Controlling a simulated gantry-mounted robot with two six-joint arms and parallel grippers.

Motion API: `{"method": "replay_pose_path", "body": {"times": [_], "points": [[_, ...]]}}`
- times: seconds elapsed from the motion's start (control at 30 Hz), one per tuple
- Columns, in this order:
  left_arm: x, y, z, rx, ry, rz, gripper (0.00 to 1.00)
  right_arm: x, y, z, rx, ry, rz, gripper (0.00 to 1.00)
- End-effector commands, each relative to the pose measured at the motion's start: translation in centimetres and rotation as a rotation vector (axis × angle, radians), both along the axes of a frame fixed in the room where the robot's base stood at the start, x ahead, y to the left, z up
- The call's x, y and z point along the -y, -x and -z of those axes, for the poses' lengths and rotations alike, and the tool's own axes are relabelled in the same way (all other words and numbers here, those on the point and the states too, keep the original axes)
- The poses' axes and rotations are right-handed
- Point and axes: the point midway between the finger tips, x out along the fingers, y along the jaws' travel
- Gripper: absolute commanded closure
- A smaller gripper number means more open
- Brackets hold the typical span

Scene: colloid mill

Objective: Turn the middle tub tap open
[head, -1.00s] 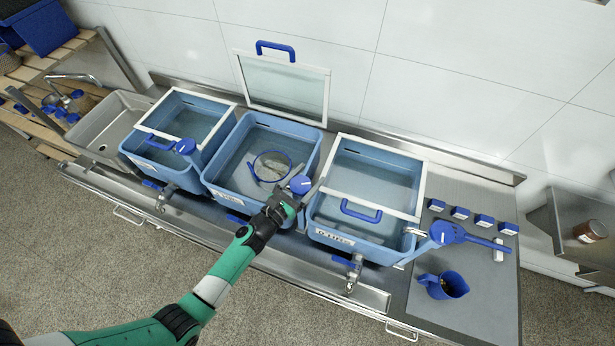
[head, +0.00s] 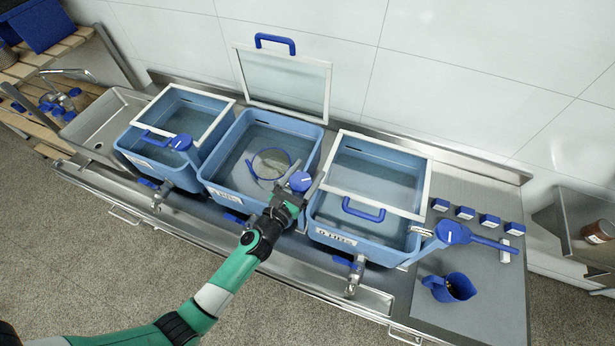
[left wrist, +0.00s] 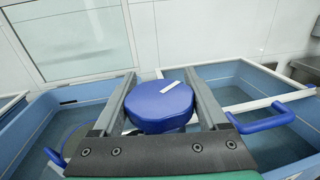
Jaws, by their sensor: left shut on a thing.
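The middle tub (head: 222,196) is light blue, uncovered and holds water. A round blue knob (head: 300,181) with a white mark stands at its front right corner. In the left wrist view the knob (left wrist: 160,106) sits between the two fingers. My left gripper (head: 303,188) is shut on this knob, one finger along each side; it also shows in the left wrist view (left wrist: 160,73). A blue lever (head: 234,218) shows low on the middle tub's front. My forearm and wrist hide part of the front below the knob. My right gripper is out of view.
The left tub (head: 150,170) and right tub (head: 345,244) carry glass lids and similar blue knobs. A glass lid (head: 285,82) leans on the wall behind. A blue jug (head: 449,287) and several small blue blocks stand on the right counter.

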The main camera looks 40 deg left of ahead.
Motion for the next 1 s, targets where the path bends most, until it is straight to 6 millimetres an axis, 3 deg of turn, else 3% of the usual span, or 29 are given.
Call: {"method": "replay_pose_path", "body": {"times": [0.4,1.0], "points": [[-0.4,0.2,0.6,0.007,0.003,-0.264,0.79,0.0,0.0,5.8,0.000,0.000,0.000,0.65],[-1.8,1.3,0.5,0.004,0.002,-0.795,0.79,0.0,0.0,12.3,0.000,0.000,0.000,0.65]]}}
